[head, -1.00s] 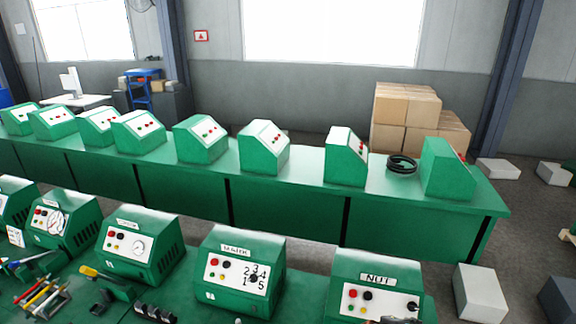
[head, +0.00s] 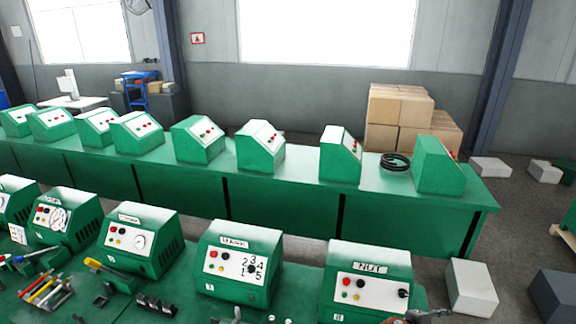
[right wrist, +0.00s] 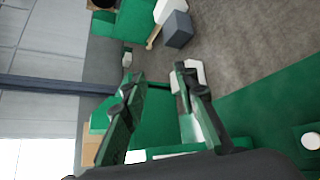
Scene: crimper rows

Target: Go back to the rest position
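In the right wrist view my right gripper (right wrist: 160,78) is open. Its two dark fingers are spread well apart, with nothing between them. Beyond them the view is turned on its side and shows the floor, a wall and green surfaces. My left gripper is not in view. At the bottom edge of the head view, in front of the green machine labelled NUT (head: 368,282), a grey and brown piece (head: 428,314) is partly cut off; I cannot tell what it is.
Several green machines stand on the near bench, including one with a numbered dial (head: 240,262). Hand tools (head: 46,288) lie at left. Behind, a long green bench (head: 285,205) carries more machines and a black coil (head: 395,162). A pale block (head: 471,286) stands on the floor at right.

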